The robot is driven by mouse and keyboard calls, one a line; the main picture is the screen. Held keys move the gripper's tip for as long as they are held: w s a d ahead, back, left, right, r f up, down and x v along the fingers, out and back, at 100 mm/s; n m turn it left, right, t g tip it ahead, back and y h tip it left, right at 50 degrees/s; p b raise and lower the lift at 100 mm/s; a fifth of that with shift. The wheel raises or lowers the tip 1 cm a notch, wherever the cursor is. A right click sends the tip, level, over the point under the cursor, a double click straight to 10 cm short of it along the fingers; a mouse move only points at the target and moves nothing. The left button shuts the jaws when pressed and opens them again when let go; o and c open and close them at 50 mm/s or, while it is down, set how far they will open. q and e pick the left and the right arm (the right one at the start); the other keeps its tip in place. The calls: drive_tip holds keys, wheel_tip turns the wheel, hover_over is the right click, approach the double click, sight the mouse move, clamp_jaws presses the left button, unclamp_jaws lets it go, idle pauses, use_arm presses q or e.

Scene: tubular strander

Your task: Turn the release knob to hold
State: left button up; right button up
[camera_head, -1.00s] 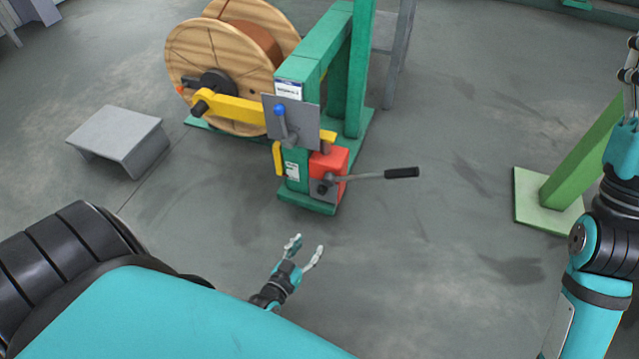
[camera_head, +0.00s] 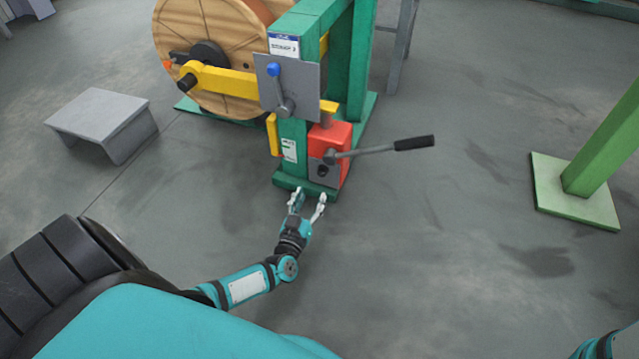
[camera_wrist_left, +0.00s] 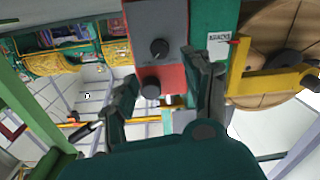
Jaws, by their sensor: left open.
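The red box (camera_head: 340,138) sits low on the green post and has a grey front plate with a small dark knob (camera_head: 323,171). In the left wrist view, which looks upside down, this dark round knob (camera_wrist_left: 159,48) shows on the grey plate. A second dark round part (camera_wrist_left: 150,88) is on the red face beside it. Marks around the knob are too small to read. My left gripper (camera_head: 308,198) is open and empty, in front of the post's foot and apart from the knob. In the left wrist view its fingers (camera_wrist_left: 160,72) frame the red box. My right gripper is out of view.
A lever with a black grip (camera_head: 414,142) sticks out right from the red box. Above are a grey plate with a blue-tipped handle (camera_head: 274,70), a yellow arm (camera_head: 225,82) and a wooden reel (camera_head: 190,30). A grey step (camera_head: 100,115) stands left. Floor in front is clear.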

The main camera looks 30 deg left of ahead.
sight(321, 174)
use_arm(q)
drive_tip(key=b+x, duration=0.3)
drive_tip(key=x, duration=0.4)
drive_tip(key=shift+w+a+f+b, duration=0.1)
drive_tip(key=shift+w+f+b, duration=0.1)
drive_tip(key=shift+w+b, duration=0.2)
drive_tip(key=shift+w+a+r, duration=0.1)
drive_tip(key=shift+w+a, duration=0.05)
drive_tip(key=shift+w, duration=0.25)
clamp_jaws()
